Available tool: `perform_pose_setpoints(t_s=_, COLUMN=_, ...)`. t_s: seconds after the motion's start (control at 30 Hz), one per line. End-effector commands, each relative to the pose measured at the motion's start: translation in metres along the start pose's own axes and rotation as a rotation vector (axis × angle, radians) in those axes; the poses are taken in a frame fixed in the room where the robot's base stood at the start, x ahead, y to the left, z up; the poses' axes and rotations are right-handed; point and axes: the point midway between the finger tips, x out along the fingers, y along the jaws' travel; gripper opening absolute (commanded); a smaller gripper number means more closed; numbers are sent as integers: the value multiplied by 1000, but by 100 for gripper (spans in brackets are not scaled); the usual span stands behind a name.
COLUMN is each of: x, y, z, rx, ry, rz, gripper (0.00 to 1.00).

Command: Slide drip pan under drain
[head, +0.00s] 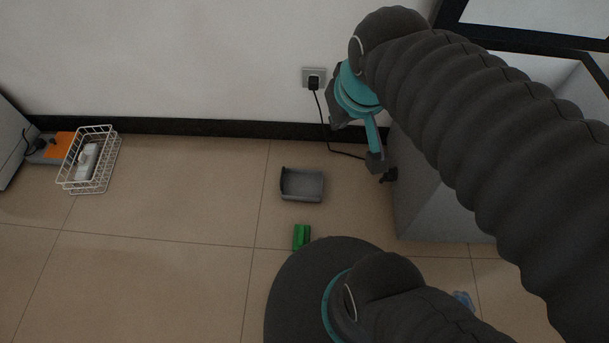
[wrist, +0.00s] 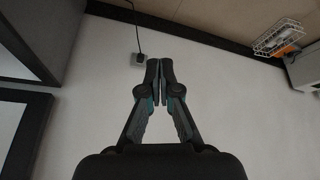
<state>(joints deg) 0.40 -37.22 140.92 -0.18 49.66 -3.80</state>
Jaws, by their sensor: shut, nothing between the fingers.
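The grey drip pan (head: 302,198) lies flat on the tiled floor in the middle of the head view, a little out from the wall. A small dark fitting (head: 390,174), possibly the drain, shows low at the left side of the grey cabinet (head: 430,205), to the right of the pan. The pan is apart from it. My gripper (wrist: 160,66) is shut and empty in the wrist view, set against the white wall. In the head view my arm's end hangs above and right of the pan, not touching it; its fingertips are hard to make out there.
A wall socket (head: 308,73) holds a black plug, and its cable (head: 328,135) runs down to the floor near the cabinet. A green block (head: 301,237) lies in front of the pan. A white wire basket (head: 91,160) stands at the left. The floor between is clear.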

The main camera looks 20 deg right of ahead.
Motion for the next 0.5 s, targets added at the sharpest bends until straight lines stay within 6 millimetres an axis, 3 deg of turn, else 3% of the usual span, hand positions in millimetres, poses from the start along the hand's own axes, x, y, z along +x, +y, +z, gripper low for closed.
perform_pose_setpoints(t_s=0.27, x=68, y=2, z=-56, rx=-208, ry=-86, rz=-16, gripper=0)
perform_pose_setpoints(t_s=0.5, x=144, y=7, z=-93, rx=-387, ry=-153, rz=-41, gripper=0)
